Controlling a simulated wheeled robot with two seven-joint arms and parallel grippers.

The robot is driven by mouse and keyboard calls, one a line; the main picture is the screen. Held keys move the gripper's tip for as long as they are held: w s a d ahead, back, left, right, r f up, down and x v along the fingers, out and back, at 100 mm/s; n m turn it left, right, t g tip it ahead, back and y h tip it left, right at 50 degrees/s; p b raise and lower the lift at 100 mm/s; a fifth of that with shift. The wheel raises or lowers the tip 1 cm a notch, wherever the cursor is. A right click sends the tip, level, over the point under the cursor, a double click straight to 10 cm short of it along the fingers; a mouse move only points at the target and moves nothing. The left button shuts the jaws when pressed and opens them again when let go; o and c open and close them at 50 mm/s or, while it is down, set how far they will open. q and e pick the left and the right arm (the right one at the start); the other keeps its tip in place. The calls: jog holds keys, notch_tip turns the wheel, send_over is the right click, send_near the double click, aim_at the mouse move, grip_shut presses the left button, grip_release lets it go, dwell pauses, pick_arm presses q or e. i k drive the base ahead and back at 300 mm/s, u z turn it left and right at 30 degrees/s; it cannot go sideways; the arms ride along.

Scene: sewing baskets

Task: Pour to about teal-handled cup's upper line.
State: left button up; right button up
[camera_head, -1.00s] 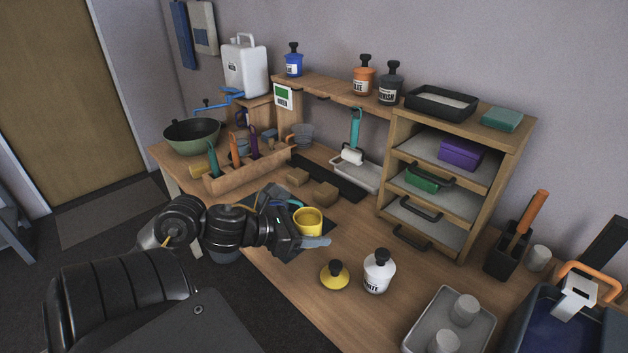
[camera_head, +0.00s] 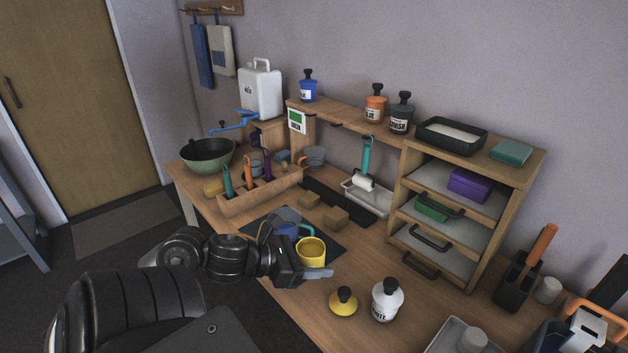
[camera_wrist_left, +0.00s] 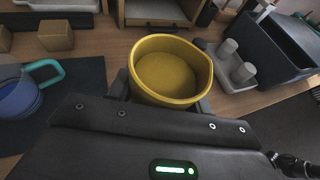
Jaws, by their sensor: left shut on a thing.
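My left gripper (camera_head: 306,270) is shut on a yellow cup (camera_head: 311,250), which also shows in the left wrist view (camera_wrist_left: 168,75). The cup looks about upright; its inside is plain yellow, and I cannot tell whether it holds liquid. The teal-handled cup (camera_head: 284,224) is bluish and stands on a dark mat, just beyond and left of my gripper, partly hidden by the arm. At the left edge of the left wrist view (camera_wrist_left: 18,97) it is apart from the yellow cup, with blue inside. I cannot make out its lines.
The dark mat (camera_head: 325,240) lies under the teal-handled cup. A yellow lidded pot (camera_head: 343,303) and white bottle (camera_head: 386,302) stand to the right. Tan blocks (camera_head: 335,216), a wooden tool holder (camera_head: 265,193) and a drawer unit (camera_head: 440,257) stand behind.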

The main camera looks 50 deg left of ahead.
aim_at(292, 217)
jog(key=u, duration=1.75)
